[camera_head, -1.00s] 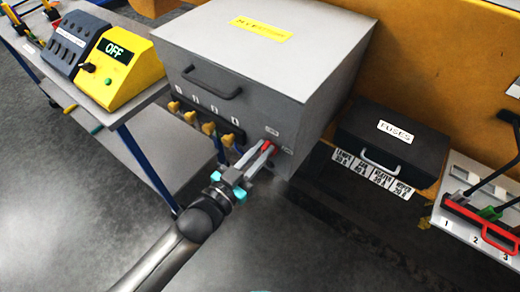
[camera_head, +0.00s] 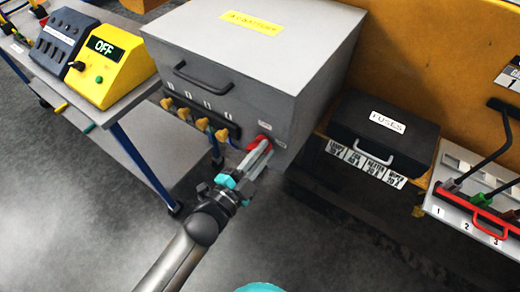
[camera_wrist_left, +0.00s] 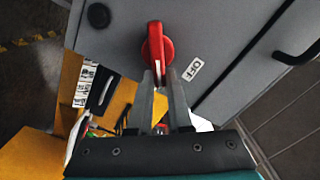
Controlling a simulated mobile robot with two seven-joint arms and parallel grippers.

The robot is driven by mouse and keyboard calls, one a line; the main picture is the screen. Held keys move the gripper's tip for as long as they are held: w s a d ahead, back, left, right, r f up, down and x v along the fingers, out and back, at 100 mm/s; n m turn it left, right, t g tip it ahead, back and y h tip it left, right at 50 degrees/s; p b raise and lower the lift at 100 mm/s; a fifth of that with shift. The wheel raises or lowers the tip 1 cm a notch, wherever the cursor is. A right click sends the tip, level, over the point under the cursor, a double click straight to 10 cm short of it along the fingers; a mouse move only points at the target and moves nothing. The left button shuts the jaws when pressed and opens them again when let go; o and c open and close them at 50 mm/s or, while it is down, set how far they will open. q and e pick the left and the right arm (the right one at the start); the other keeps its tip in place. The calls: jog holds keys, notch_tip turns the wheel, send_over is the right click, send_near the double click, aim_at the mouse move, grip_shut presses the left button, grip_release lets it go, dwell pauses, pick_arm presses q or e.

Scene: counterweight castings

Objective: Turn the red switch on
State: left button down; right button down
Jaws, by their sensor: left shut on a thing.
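The red switch (camera_head: 259,142) is a rotary handle on the front of the grey battery box, near its lower right corner. My left gripper (camera_head: 259,158) is at it, with its fingers shut on the lower end of the handle. In the left wrist view the red switch (camera_wrist_left: 157,48) runs roughly up and down the picture, its lower end between the tips of my left gripper (camera_wrist_left: 162,80). A white OFF label (camera_wrist_left: 193,69) is to the right of the handle. My right gripper's fingers do not show.
The grey box (camera_head: 255,50) has a dark handle and several yellow knobs (camera_head: 202,124) left of the switch. A yellow unit (camera_head: 112,68) reading OFF stands on the left table. A black fuse box (camera_head: 385,140) and a lever panel (camera_head: 480,205) are at right.

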pick_arm(q)
jog(key=m, duration=0.3)
jog(key=shift+s+d+f+b, duration=0.1)
jog(key=shift+d+f+b, duration=0.05)
jog(key=shift+f+b, duration=0.25)
jog(key=shift+f+m+b, duration=0.25)
jog(key=shift+m+b, duration=0.1)
jog(key=shift+m, duration=0.7)
jog(key=shift+f+m+b, duration=0.2)
jog(key=shift+m+b, duration=0.1)
jog(key=shift+m, duration=0.75)
jog(key=c, duration=0.8)
grip_release()
jog(key=shift+c, duration=0.2)
jog(key=b+v, duration=0.1)
jog(key=v, duration=1.4)
jog(key=shift+s, duration=0.2)
